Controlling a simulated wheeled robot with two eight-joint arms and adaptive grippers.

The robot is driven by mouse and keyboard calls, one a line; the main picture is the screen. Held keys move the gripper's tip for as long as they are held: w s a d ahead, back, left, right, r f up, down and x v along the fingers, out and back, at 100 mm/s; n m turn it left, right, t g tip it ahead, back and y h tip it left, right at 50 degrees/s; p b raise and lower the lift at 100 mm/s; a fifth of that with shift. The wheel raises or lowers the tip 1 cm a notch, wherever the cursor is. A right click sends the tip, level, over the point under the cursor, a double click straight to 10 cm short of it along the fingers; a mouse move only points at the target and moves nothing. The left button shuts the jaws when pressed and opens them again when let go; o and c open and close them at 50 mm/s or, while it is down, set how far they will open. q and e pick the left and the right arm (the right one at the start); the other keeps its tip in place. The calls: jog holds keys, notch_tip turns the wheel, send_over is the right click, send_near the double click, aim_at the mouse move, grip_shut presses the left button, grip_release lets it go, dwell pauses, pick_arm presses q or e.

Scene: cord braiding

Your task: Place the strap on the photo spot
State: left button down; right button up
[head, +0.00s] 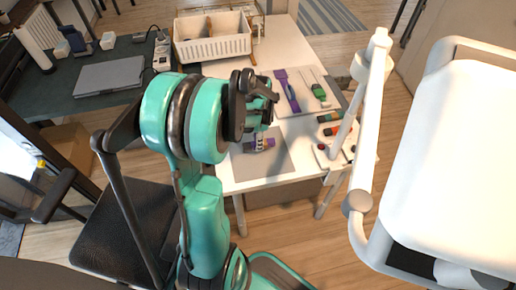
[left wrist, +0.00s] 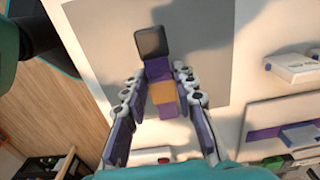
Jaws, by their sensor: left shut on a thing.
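The strap (head: 259,146) is a short purple piece with an orange section and a dark block at one end. It is over the grey square mat, which looks like the photo spot (head: 280,167), on the white table. My left gripper (head: 260,138) is above the mat, shut on the strap. In the left wrist view, the strap (left wrist: 162,96) is between the fingertips, with its dark end (left wrist: 151,43) pointing away over the grey mat (left wrist: 205,35). I cannot tell whether the strap touches the mat. My right gripper is not in view.
A pale board behind the mat holds a purple band (head: 287,90) and a green item (head: 320,92). A white basket (head: 212,36) stands at the back. A laptop (head: 110,75) is on the left table.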

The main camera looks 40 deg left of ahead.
pick_arm(q)
jog(key=shift+f+b, duration=0.8)
jog(key=shift+f, duration=1)
jog(key=shift+f, duration=0.15)
jog(key=c, duration=1.2)
grip_release()
